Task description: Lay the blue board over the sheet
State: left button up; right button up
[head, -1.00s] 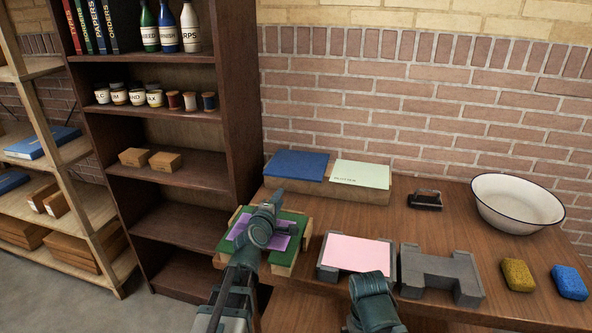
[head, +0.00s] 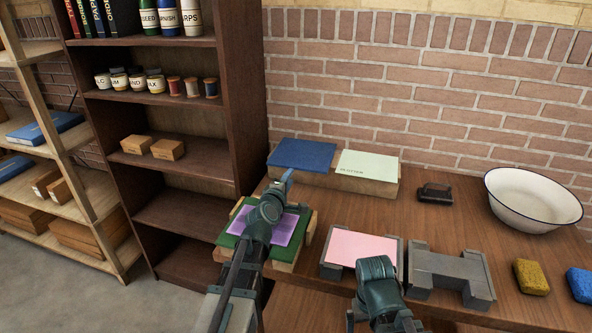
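The blue board (head: 303,154) lies flat on the left part of a low wooden block at the back of the table. A purple sheet (head: 284,229) lies on a green bed (head: 236,222) at the front left, partly hidden by my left arm. A pink sheet (head: 362,247) lies on a grey press base (head: 331,269) to its right. My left gripper (head: 287,177) is just in front of the blue board's near edge. It is small and seen from behind, so its opening is unclear. My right arm shows at the bottom, in front of the pink sheet; its fingers cannot be made out.
A pale green lettered board (head: 368,166) lies beside the blue one on the wooden block (head: 349,184). An empty grey press base (head: 450,272), a dark-handled tool (head: 434,194), a white basin (head: 533,199) and yellow (head: 530,277) and blue sponges (head: 580,284) are to the right. A tall shelf (head: 240,100) stands left.

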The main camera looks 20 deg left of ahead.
aim_at(296, 169)
pick_arm(q)
jog(key=w, duration=0.5)
jog(key=w+f+b, duration=0.1)
jog(key=w, duration=0.1)
jog(key=shift+w+f, duration=0.1)
jog(key=shift+w, duration=0.25)
jog(key=shift+d, duration=0.1)
grip_shut()
notch_tip(296, 169, up, 3)
jog(key=p, duration=0.3)
